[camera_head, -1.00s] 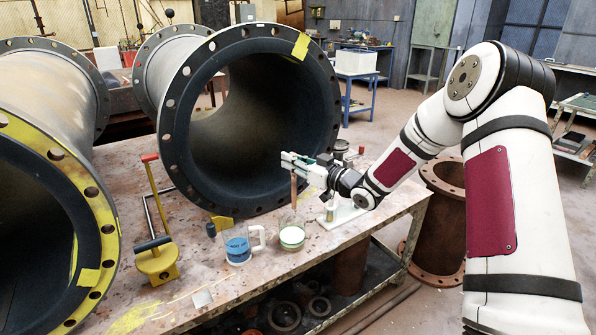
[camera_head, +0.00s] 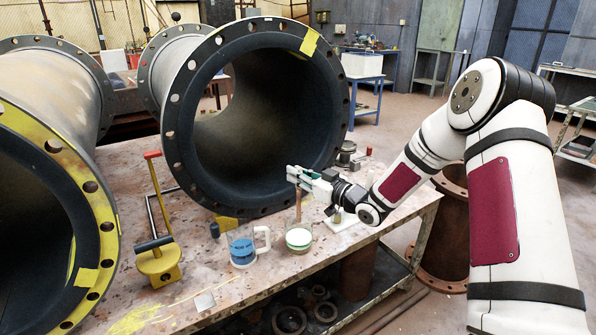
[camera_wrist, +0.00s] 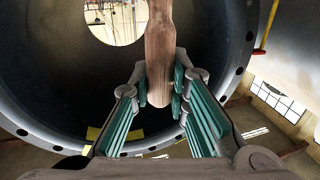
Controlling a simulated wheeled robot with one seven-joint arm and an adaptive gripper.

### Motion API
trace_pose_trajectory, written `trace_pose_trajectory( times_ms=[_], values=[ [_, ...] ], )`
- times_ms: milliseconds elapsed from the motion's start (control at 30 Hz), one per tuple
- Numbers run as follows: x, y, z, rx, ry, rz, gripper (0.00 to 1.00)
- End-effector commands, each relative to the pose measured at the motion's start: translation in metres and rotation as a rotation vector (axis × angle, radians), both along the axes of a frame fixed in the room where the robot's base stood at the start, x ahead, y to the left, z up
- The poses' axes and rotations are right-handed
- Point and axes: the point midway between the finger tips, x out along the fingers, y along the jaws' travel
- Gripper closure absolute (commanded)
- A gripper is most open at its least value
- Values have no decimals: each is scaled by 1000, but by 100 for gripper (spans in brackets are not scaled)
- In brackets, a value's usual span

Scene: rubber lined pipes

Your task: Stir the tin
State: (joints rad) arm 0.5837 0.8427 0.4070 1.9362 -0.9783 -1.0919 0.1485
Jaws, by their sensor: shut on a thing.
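The tin (camera_head: 299,240) stands on the bench in the head view, a small round pot with pale, greenish-white contents. My gripper (camera_head: 299,178) is above it, shut on a wooden stick (camera_head: 298,207). The stick hangs nearly upright over the tin, its lower end at or inside the tin's rim; I cannot tell how deep. In the wrist view the stick (camera_wrist: 160,45) sits between the green-padded fingers of my gripper (camera_wrist: 160,88). The tin is not visible there.
A large flanged pipe (camera_head: 185,150) rises just behind. A yellow tool with a red-tipped handle (camera_head: 158,262) is further left. A white plate (camera_head: 345,222) lies to the right.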

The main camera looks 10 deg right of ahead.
Motion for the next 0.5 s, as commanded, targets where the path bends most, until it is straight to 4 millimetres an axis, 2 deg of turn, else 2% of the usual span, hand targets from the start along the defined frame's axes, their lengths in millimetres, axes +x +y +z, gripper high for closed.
trace_pose_trajectory(
  times_ms=[500],
  values=[
    [1,0,-39,0,0,0,100]
  ],
)
